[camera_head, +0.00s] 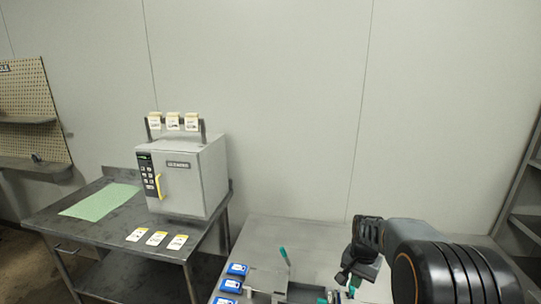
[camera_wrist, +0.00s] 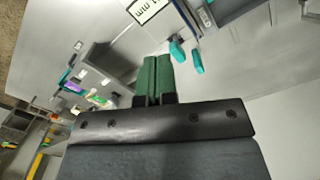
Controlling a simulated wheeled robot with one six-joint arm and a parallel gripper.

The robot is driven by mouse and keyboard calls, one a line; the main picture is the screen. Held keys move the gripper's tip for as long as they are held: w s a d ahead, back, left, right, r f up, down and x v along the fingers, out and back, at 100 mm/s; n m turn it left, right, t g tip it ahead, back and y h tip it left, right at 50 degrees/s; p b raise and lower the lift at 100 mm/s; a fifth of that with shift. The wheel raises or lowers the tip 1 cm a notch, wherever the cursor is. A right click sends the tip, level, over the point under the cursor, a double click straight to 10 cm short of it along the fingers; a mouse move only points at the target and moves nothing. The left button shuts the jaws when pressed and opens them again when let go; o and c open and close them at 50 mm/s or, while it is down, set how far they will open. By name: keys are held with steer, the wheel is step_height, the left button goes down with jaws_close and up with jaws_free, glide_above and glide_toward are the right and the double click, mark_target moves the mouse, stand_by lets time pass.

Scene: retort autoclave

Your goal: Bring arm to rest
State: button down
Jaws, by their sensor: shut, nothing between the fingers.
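My gripper (camera_wrist: 153,80) shows in the wrist view with its two green fingers pressed together and nothing between them. Its fingertips point over the grey worktop, apart from the teal-handled items (camera_wrist: 178,52) at the upper right. In the head view my arm (camera_head: 430,262) reaches in from the lower right, bent over the right side of the near steel table (camera_head: 315,240). The fingers themselves are hard to make out there.
The autoclave (camera_head: 180,175) stands shut on the left table (camera_head: 60,222), with a green mat (camera_head: 100,202) and several labelled cards beside it. Blue boxes (camera_head: 237,269) and a teal-handled tool (camera_head: 284,256) are on the near table. A shelf rack (camera_head: 528,195) is at right.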

steer(key=s+a+r+n+t, duration=0.2)
steer(key=s+a+r+n, duration=0.2)
steer(key=s, duration=0.4)
steer(key=s+a+r+n+t, duration=0.2)
steer(key=s+a+r+n, duration=0.2)
steer(key=s, duration=0.5)
steer(key=shift+a+r+t, duration=0.35)
steer(key=shift+r+t, duration=0.05)
steer(key=shift+r, duration=0.9)
